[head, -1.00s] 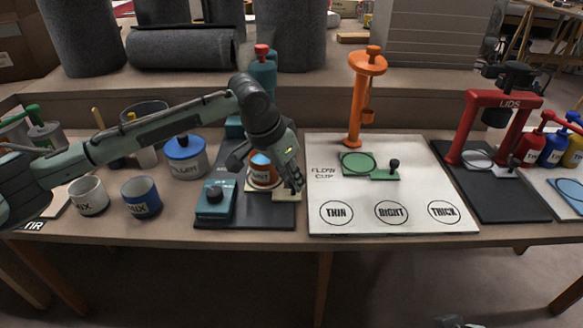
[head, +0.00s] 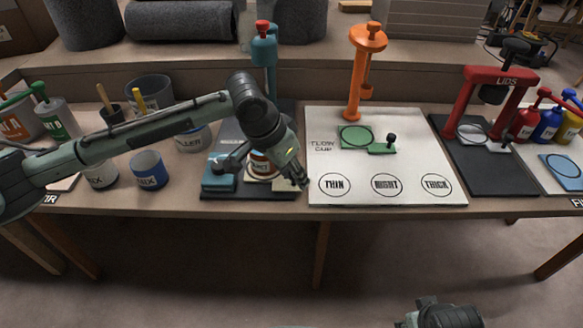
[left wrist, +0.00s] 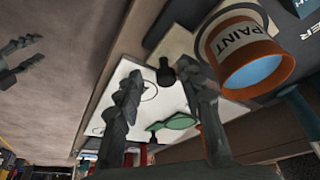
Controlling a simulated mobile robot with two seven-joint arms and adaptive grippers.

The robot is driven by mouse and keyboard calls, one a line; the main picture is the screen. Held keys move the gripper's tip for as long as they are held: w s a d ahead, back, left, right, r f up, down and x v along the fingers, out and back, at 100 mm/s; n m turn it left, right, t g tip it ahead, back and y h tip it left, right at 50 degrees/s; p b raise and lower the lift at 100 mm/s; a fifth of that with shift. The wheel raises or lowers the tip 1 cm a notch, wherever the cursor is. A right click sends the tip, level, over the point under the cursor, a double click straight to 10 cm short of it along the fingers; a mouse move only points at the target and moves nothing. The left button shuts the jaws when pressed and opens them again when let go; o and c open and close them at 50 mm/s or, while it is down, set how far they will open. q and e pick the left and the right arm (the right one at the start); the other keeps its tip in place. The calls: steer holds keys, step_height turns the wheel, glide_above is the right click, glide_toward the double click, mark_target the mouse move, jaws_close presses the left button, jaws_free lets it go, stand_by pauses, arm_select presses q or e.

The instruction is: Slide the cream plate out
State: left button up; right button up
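The cream plate (head: 283,186) lies low on the dark base of the teal station, partly hidden by my left gripper. In the left wrist view the cream plate (left wrist: 172,42) shows beside the orange-rimmed paint cup (left wrist: 242,48), with a black knob (left wrist: 165,72) near it. The cup (head: 262,164) stands at the station in the head view. My left gripper (head: 302,181) is open; its fingers (left wrist: 160,70) are apart on either side of the knob in the picture. Contact cannot be told. My right gripper (head: 438,316) is low at the front; in the left wrist view its fingers (left wrist: 25,55) look apart.
A white flow-cup board (head: 385,170) with an orange stand (head: 355,75) lies right of my left gripper. A blue mix cup (head: 149,169) and other pots stand left, under my left arm. A red lids press (head: 480,100) stands farther right. The floor in front is clear.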

arm_select(q)
steer(key=shift+w+r, duration=0.1)
steer(key=shift+a+r, duration=0.1)
steer(key=shift+r, duration=0.1)
steer(key=v, duration=1.1)
steer(key=shift+s+r, duration=0.2)
steer(key=shift+s, duration=0.05)
